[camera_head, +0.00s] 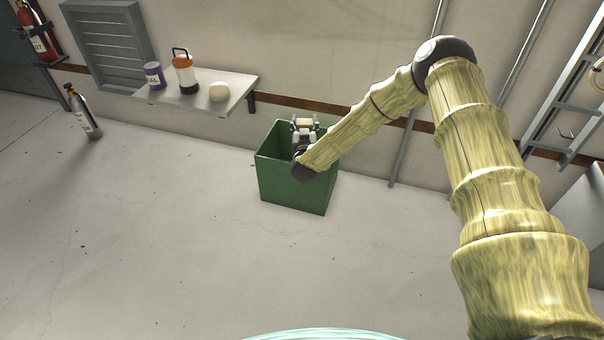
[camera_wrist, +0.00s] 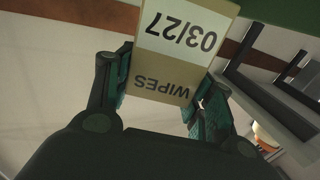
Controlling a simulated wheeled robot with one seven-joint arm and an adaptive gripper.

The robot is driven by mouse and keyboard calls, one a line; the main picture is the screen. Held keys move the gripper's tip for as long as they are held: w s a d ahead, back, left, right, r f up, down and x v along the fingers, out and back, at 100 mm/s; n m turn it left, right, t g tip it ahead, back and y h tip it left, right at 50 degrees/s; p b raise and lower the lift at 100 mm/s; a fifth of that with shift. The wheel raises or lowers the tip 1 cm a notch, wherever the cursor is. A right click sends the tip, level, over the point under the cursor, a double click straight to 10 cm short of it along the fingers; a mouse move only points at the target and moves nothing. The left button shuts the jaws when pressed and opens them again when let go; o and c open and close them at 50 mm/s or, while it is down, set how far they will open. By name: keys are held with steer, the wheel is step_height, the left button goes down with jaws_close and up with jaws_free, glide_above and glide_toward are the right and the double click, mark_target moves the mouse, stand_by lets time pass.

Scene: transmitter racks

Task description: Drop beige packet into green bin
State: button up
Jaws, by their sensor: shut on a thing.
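The green bin (camera_head: 296,192) stands on the floor below and right of the wall shelf, open at the top. My gripper (camera_head: 305,124) is over the bin's opening, near its back rim. It is shut on the beige packet (camera_head: 304,121), which also shows in the wrist view (camera_wrist: 180,50) between the two fingers of my gripper (camera_wrist: 165,90). The packet bears the words "WIPES" and "03/27", upside down in that view. My forearm hides part of the bin's right side and its inside. A green strip of the bin (camera_wrist: 285,14) shows at the wrist view's top right.
A grey cylinder (camera_head: 83,113) stands at left. A ladder-like rack (camera_head: 565,105) is at right. The floor in front is clear.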

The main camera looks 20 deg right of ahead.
steer(key=o, duration=1.1)
steer(key=v, duration=1.2)
